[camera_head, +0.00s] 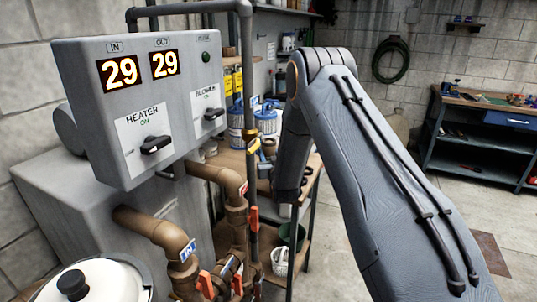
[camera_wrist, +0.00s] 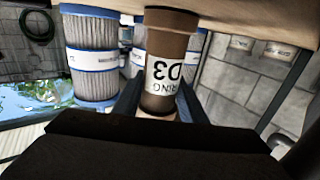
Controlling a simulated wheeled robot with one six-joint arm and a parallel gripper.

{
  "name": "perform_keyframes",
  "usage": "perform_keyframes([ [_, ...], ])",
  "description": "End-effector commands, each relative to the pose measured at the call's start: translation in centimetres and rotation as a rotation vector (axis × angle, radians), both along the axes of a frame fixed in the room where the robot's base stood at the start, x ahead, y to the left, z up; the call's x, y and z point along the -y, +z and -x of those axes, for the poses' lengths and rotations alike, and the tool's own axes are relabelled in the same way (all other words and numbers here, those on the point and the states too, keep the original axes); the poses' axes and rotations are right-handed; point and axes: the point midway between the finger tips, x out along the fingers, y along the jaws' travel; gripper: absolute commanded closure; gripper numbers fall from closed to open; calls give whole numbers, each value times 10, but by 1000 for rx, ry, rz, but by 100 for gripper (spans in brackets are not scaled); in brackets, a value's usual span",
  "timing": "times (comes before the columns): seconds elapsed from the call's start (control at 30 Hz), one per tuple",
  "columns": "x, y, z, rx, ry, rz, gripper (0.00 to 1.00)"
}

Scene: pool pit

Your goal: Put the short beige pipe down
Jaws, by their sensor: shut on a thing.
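The short pipe (camera_wrist: 168,45) is brown-beige, with a wider collar at one end and a white label reading "D3". In the wrist view it stands between the two fingers of my gripper (camera_wrist: 160,100), which is shut on it. The picture is upside down there. The collar end is at the wooden shelf board (camera_wrist: 225,15); I cannot tell whether it touches.
Filter cartridges with blue ends (camera_wrist: 92,55) stand beside the pipe on the board. In the head view the heater box (camera_head: 130,100) and brown plumbing (camera_head: 165,232) with orange valve handles are left of my arm. A workbench (camera_head: 480,135) stands far right. The floor between is mostly clear.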

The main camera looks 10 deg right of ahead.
Motion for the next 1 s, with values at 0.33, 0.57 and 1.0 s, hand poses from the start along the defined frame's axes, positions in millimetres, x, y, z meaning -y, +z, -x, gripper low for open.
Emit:
perform_keyframes([
  [0.33, 0, -3, 0, -1, 0, 0, 44],
  [0.57, 0, -3, 0, -1, 0, 0, 43],
  [1.0, 0, -2, 45, -3, -1, 0, 43],
])
